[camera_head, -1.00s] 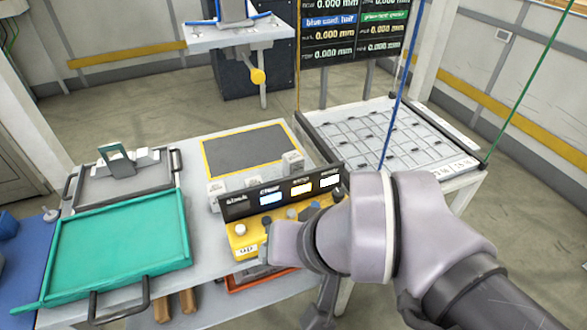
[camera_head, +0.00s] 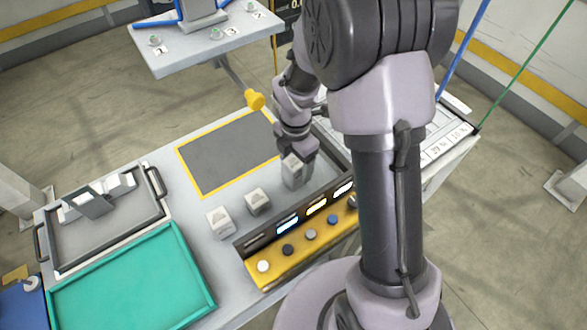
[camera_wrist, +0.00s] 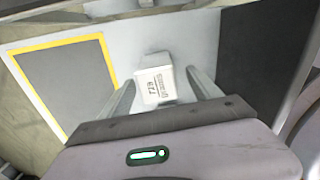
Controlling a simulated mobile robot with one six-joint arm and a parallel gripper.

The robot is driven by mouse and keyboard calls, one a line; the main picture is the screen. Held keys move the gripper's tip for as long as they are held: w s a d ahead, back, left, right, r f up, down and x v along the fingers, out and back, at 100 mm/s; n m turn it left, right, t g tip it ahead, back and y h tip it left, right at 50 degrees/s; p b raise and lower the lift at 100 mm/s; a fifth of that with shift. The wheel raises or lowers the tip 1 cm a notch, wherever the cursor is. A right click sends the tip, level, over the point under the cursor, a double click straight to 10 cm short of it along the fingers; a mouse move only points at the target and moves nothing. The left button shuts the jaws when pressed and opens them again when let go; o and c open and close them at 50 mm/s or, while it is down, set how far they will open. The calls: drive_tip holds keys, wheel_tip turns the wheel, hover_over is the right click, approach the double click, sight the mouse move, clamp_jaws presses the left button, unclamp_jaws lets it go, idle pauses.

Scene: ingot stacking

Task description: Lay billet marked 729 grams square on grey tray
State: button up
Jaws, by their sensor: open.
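The pale billet marked 729 (camera_wrist: 158,86) stands on the table in the wrist view, its number reading upside down. My gripper (camera_wrist: 163,84) is open, with one finger on each side of this billet; I cannot tell whether they touch it. In the head view my gripper (camera_head: 296,160) points down over the billet (camera_head: 291,171), the rightmost of three pale blocks. The grey tray (camera_head: 68,250) lies at the left, with dark handles; several pale pieces and a grey upright bracket sit along its back.
Two other pale blocks, one (camera_head: 220,222) and another (camera_head: 257,201), stand left of my gripper. A yellow-edged grey mat (camera_head: 228,155) lies behind them. A button console (camera_head: 295,240) stands in front. A green tray (camera_head: 130,285) lies before the grey tray.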

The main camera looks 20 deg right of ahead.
wheel_tip(320, 180, down, 5)
drive_tip(key=b, duration=0.3)
drive_tip(key=shift+w+f, duration=0.15)
drive_tip(key=shift+r, duration=0.2)
drive_tip(key=shift+c, duration=0.4)
clamp_jaws()
